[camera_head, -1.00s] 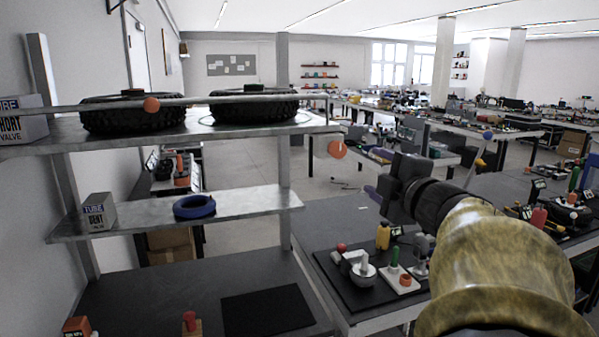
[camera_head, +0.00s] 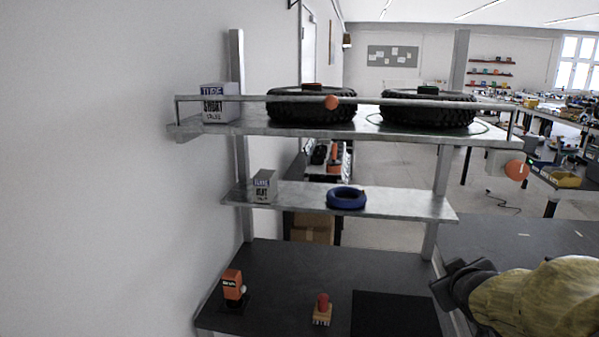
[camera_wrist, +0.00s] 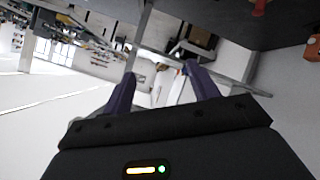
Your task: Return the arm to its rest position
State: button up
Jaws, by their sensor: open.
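My gripper (camera_wrist: 160,90) shows in the wrist view with its two purple fingers spread apart and nothing between them. In the head view, my arm enters at the lower right, right of the shelf rack. Its dark wrist part shows there, but the fingers cannot be made out. The wrist view is tilted, with shelf posts and room beyond the fingers.
A metal rack stands ahead, with tires (camera_head: 311,104) on its top shelf (camera_head: 250,124) and a blue ring (camera_head: 346,197) on its middle shelf (camera_head: 400,205). An orange box (camera_head: 233,285) and a red-topped piece (camera_head: 322,308) stand on the dark lower surface (camera_head: 300,262). A white wall (camera_head: 110,170) is at left.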

jog(key=s+a+f+m+g+y, duration=0.1)
jog(key=s+a+f+g, duration=0.3)
jog(key=a, duration=0.5)
jog(key=s+a+f+m+g+y+p, duration=0.1)
jog(key=s+a+f+m+g+y, duration=0.1)
jog(key=s+a+f, duration=0.6)
notch_tip(320, 180, down, 3)
jog(key=shift+a+r+g+y+p, duration=0.1)
jog(key=shift+a+g+y+p, duration=0.35)
jog(key=shift+g, duration=0.75)
jog(key=shift+a, duration=0.1)
